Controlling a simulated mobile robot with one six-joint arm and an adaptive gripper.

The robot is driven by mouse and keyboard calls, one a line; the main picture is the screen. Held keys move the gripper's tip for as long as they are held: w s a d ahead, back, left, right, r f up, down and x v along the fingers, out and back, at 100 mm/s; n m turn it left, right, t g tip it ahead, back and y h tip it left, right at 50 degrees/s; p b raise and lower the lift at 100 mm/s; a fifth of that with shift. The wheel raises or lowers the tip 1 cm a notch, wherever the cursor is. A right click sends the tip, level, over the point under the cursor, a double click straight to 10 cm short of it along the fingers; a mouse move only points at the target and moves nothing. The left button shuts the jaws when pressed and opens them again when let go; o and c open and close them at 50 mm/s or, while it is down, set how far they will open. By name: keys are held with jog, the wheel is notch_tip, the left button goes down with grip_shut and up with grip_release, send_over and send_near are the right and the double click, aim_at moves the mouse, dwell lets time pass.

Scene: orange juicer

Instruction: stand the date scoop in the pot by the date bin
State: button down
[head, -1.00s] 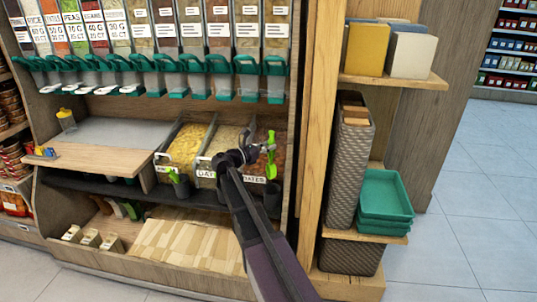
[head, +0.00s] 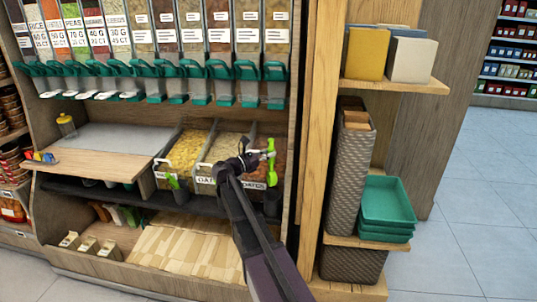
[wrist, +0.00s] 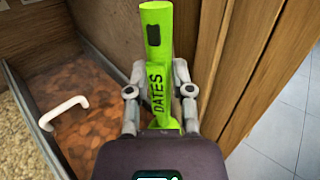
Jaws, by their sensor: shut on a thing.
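My gripper (head: 262,156) is shut on the green date scoop (head: 271,171). In the wrist view the scoop (wrist: 158,75), marked DATES, stands roughly upright between both fingers (wrist: 160,92). The date bin (wrist: 48,119), with brown dates inside, lies to the left of the scoop there. In the head view the scoop is in front of the bin's right part. A dark pot (head: 272,205) is at the bin's front, below the scoop. The scoop's lower end looks above the pot; the gap is too small to judge. The pot is hidden in the wrist view.
A wooden post (head: 308,150) rises close to the right of the scoop. The oat bin (head: 222,150) and a bin of yellow food (head: 187,150) stand to the left. Another green scoop (head: 173,181) is at the front of the yellow bin. Dispensers with green handles (head: 220,70) hang above.

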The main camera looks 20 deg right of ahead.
aim_at(269, 181)
jog(key=shift+f+b, duration=6.2)
jog(key=shift+f, duration=0.2)
jog(key=shift+c, duration=2.1)
grip_release()
jog(key=o, duration=0.4)
jog(key=shift+r, duration=0.1)
jog(key=shift+r+p, duration=3.4)
jog(key=shift+p, duration=0.1)
